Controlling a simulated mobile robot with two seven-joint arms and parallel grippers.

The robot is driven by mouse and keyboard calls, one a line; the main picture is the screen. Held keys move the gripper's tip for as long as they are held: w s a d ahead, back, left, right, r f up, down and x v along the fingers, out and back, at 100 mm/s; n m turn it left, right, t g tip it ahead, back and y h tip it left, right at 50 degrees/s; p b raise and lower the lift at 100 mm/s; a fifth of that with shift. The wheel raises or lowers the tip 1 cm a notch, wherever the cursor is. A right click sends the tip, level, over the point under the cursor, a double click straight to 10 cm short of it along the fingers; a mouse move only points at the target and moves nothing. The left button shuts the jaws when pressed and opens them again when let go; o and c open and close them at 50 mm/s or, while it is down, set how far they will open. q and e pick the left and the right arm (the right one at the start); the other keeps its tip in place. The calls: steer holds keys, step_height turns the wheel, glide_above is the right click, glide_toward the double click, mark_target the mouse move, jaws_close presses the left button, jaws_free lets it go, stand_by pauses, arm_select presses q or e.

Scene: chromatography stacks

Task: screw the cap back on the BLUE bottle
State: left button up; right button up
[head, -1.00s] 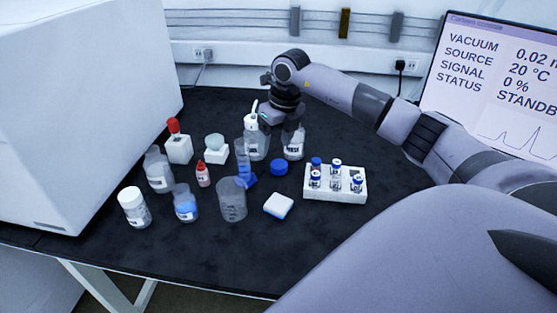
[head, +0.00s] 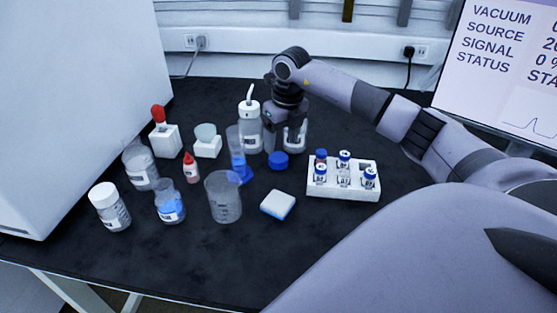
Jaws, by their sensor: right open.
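The bottle with blue liquid (head: 170,208) stands upright at the front left of the bench, with no cap seen on it. A blue screw cap (head: 279,160) lies on the black bench top, right of the blue cylinder's foot. My right gripper (head: 284,146) points down just above and behind the blue cap, with its fingers apart and nothing seen between them. A clear bottle (head: 295,140) stands behind the right gripper and is partly hidden by it. My left gripper is not in view.
A wash bottle (head: 249,135) and a measuring cylinder (head: 236,150) stand left of the gripper. A clear beaker (head: 224,198), sponge (head: 278,205) and white vial rack (head: 343,190) are nearer the front. A white-capped bottle (head: 109,208) stands left of the blue-liquid bottle.

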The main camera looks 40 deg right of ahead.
mark_target(279, 157)
steer(key=shift+w+f, duration=0.1)
steer(key=shift+f, duration=0.5)
steer(key=shift+w+d+f, duration=0.1)
steer(key=shift+w+f, duration=0.15)
steer(key=shift+f, duration=0.6)
steer(key=shift+w+d+f, duration=0.1)
steer(key=shift+w+f, duration=0.1)
steer(key=shift+f, duration=0.6)
steer(key=shift+w+d+f, duration=0.1)
steer(key=shift+w+f, duration=0.15)
steer(key=shift+f, duration=0.6)
steer(key=shift+c, duration=0.3)
steer(key=c, duration=0.7)
